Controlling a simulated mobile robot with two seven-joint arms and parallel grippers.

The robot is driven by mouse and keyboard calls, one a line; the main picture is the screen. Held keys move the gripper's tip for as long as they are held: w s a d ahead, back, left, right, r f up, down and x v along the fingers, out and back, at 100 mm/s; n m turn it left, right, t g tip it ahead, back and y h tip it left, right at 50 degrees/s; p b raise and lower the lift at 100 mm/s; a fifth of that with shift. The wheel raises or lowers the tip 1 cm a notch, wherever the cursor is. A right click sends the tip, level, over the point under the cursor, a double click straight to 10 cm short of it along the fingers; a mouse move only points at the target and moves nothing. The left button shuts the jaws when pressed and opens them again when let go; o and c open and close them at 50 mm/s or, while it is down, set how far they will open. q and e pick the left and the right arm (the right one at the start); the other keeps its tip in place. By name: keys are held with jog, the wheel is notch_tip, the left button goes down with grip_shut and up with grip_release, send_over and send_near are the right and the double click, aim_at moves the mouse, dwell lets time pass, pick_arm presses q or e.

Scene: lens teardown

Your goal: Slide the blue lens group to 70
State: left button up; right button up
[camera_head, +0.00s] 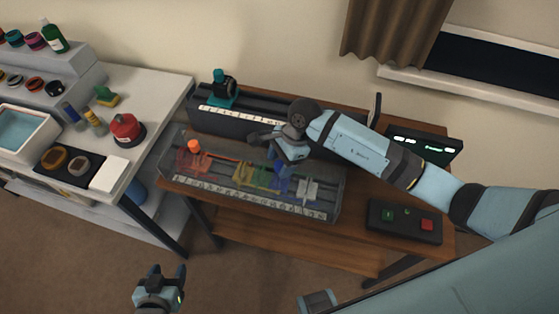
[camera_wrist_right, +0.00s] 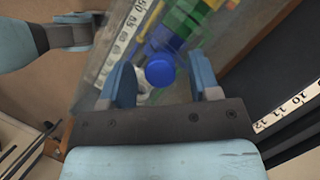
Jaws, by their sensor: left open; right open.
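The blue lens group (camera_head: 283,184) stands in the long clear-walled housing (camera_head: 333,207), right of the yellow and green groups. Its round blue knob (camera_wrist_right: 160,70) shows in the right wrist view. My right gripper (camera_head: 286,163) is over the housing at the blue group. In the wrist view its two light-blue fingers (camera_wrist_right: 161,62) are open, one each side of the knob, with gaps; I cannot tell how far down they reach. My left gripper (camera_head: 167,273) is open and empty, low in front of the table.
The housing also holds a red-orange group (camera_head: 195,158), a yellow group (camera_head: 243,174) and a pale group (camera_head: 307,189). A dark rail with a scale (camera_head: 235,117) and a teal stand (camera_head: 222,95) lies behind. A button box (camera_head: 404,222) sits to the right.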

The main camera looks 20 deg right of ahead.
jog(key=shift+a+f, duration=0.1)
jog(key=shift+f, duration=0.25)
grip_shut()
jog(key=s+d, duration=0.1)
jog(key=d, duration=0.1)
jog(key=s+d+b, duration=0.1)
jog(key=s+d, duration=0.2)
jog(key=d, duration=0.1)
jog(key=shift+s+d, duration=0.25)
jog(key=shift+d, duration=0.1)
jog(key=shift+s+d, duration=0.15)
jog(key=shift+d, duration=0.1)
